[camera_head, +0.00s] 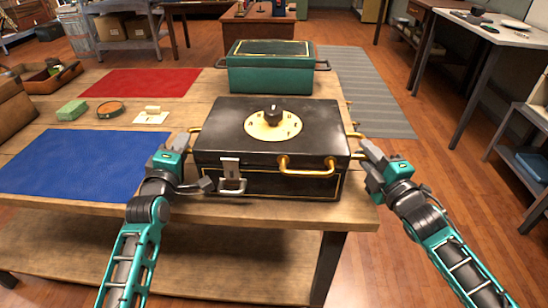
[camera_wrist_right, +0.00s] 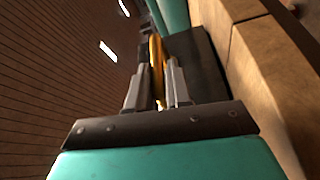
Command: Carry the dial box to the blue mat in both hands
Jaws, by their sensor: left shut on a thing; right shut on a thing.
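The dial box (camera_head: 220,118) is black with gold trim, a cream dial (camera_head: 273,125) on its lid and brass handles at its sides. It is level at the table's front right; I cannot tell whether its base touches the wood. My left gripper (camera_head: 190,142) is at the left side handle, its fingertips partly hidden, and is shut on it. My right gripper (camera_head: 364,146) is shut on the right side handle. In the right wrist view, the brass handle (camera_wrist_right: 156,65) is between my right fingers (camera_wrist_right: 156,90). The blue mat (camera_head: 80,163) lies flat and empty to the left.
A green box (camera_head: 270,72) with side handles stands behind the dial box. A wooden box (camera_head: 14,108) is at the far left.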

